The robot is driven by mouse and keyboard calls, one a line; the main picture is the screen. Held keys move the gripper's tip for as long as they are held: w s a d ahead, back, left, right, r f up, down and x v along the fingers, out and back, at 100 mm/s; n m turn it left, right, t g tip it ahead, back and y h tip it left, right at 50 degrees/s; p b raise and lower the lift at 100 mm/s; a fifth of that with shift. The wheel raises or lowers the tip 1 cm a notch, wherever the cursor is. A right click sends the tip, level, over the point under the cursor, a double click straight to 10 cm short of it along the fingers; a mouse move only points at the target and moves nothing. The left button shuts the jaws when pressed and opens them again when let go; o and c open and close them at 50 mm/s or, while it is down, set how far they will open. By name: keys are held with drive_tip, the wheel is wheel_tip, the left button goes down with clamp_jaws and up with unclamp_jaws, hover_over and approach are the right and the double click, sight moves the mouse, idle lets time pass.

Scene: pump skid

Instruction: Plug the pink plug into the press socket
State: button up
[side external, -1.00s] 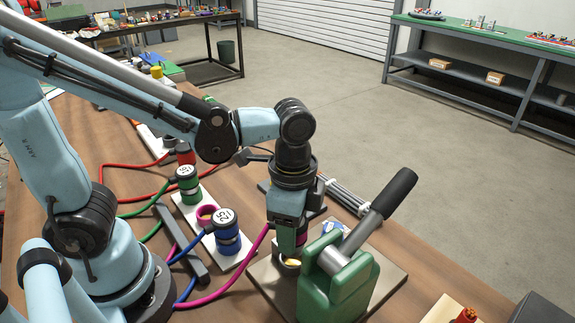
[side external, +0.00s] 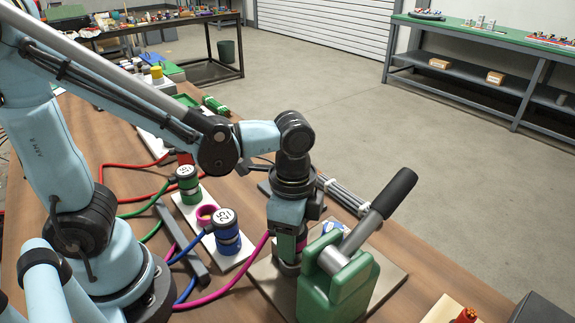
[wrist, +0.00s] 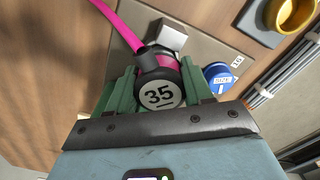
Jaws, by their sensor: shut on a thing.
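The pink plug (wrist: 160,92) has a dark cap marked 35 and a pink cable. My gripper (wrist: 155,93) is shut on it, with green fingers on both sides in the wrist view. In the side view my gripper (side external: 288,243) points down just left of the green press (side external: 345,290), over the press socket (side external: 287,267). The plug's lower end is at the socket's mouth, and the mouth is covered. I cannot tell how deep the plug sits.
The press lever (side external: 388,205) leans up to the right, close to my gripper. A blue plug (side external: 228,238), a green plug (side external: 189,190) and an empty pink ring (side external: 207,214) stand on the left strip. The pink cable (side external: 225,290) trails left across the wooden table.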

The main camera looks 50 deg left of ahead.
drive_tip(key=shift+f, duration=0.8)
drive_tip(key=o, duration=1.2)
drive_tip(key=shift+o, duration=0.2)
drive_tip(key=shift+r, duration=0.1)
drive_tip(key=shift+r, duration=5.95)
drive_tip(key=w+a+f+n+t, duration=0.2)
drive_tip(key=a+n+t, duration=0.5)
drive_tip(key=a+n, duration=0.4)
drive_tip(key=shift+a+f, duration=0.2)
drive_tip(key=shift+f, duration=0.45)
